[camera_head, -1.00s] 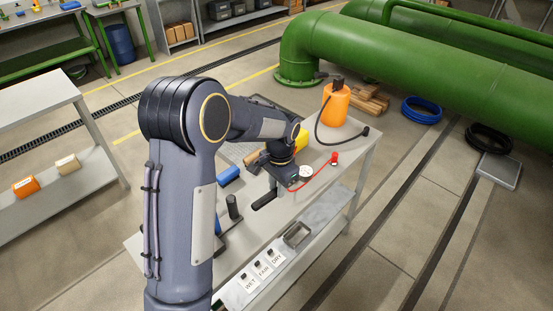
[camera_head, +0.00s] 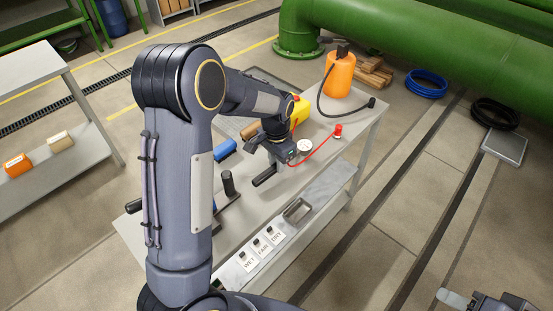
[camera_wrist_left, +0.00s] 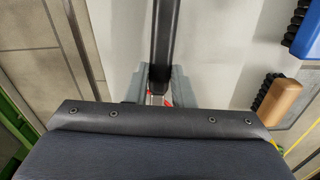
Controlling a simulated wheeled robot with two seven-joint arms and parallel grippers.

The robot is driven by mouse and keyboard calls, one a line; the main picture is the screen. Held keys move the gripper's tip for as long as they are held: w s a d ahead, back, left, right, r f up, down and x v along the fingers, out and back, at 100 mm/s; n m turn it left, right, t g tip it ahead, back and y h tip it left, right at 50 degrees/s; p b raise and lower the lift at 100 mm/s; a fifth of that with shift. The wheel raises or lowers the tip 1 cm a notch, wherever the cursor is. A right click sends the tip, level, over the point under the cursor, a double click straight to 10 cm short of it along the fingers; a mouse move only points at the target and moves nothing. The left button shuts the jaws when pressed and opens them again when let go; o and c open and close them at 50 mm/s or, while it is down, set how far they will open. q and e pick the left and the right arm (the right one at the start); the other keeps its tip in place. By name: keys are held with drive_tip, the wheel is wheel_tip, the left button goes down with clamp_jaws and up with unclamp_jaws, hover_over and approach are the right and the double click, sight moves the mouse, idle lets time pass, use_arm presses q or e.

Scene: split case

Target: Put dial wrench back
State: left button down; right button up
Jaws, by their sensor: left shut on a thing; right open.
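In the left wrist view the black bar (camera_wrist_left: 163,35) runs straight up from between the fingers. A white round dial (camera_head: 305,146) shows just right of the gripper; I cannot tell whether it belongs to the wrench. Whether the bar touches the table is unclear. My right gripper (camera_head: 468,303), partly cut off at bottom right, is open and away from the table.
An orange bottle (camera_head: 340,75) with a black hose, a yellow object (camera_head: 299,112) and a red hose (camera_head: 320,149) are beyond the gripper. A blue item (camera_head: 225,150) and a black upright handle (camera_head: 228,184) are left. Labelled cards (camera_head: 262,246) and an open tray (camera_head: 297,210) lie in front.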

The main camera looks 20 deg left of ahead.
use_arm(q)
drive_tip(key=shift+f, duration=0.45)
drive_tip(key=shift+f+b, duration=0.55)
drive_tip(key=shift+f, duration=0.05)
drive_tip(key=c, duration=1.2)
unclamp_jaws()
drive_tip(key=shift+o, duration=0.4)
drive_tip(key=o, duration=0.4)
drive_tip(key=shift+o, duration=0.2)
drive_tip(key=shift+r, duration=0.1)
drive_tip(key=shift+r, duration=2.95)
